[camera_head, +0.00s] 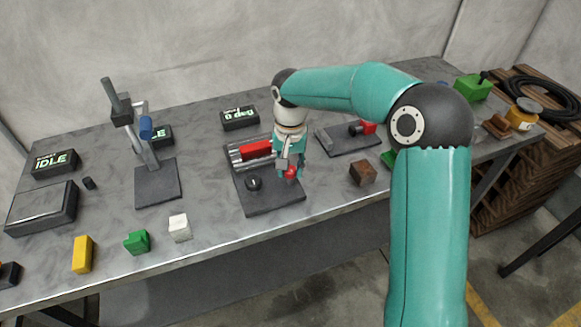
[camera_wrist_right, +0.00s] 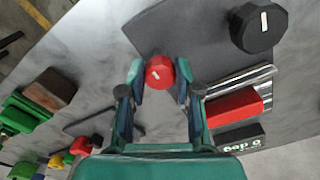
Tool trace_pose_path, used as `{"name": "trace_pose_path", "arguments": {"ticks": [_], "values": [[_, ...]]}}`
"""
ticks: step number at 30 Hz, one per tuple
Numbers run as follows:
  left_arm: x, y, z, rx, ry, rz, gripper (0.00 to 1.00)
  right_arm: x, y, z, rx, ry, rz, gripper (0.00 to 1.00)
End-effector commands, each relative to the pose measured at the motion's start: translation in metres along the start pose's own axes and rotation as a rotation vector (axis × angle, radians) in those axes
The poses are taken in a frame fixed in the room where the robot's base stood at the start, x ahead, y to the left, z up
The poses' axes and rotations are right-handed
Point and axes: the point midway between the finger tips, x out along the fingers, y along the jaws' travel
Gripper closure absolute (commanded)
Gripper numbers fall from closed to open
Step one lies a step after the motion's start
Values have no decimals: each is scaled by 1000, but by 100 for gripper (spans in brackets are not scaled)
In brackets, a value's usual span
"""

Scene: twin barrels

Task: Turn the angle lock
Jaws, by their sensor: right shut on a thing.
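My right gripper (camera_head: 290,169) reaches down from above and is shut on this red knob, one finger on each side. The grip shows clearly in the right wrist view, with the red knob (camera_wrist_right: 160,72) between the fingertips. A black knob (camera_head: 253,183) with a white line is on the same plate, left of the gripper. Behind it a red block (camera_head: 257,149) lies on metal rails. My left gripper is out of view.
A black display (camera_head: 240,118) reading "0 deg" stands behind the plate. A brown block (camera_head: 362,173) lies close by on the right. White, green and yellow blocks lie along the front left.

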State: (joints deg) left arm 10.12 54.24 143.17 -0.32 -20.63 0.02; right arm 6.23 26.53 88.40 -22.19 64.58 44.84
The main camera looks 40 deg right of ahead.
Motion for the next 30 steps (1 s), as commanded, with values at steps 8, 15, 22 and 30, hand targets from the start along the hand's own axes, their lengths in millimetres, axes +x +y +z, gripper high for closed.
{"name": "trace_pose_path", "arguments": {"ticks": [8, 15, 22, 30], "values": [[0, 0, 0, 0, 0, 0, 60, -1, -1, -1, 0, 3, -3, 42], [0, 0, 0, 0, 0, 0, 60, -1, 0, 0, -1, 1, -1, 42], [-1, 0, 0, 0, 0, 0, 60, -18, -1, -1, -1, 4, -3, 42], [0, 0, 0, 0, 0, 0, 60, -70, -2, -1, 0, 5, -5, 42]]}}
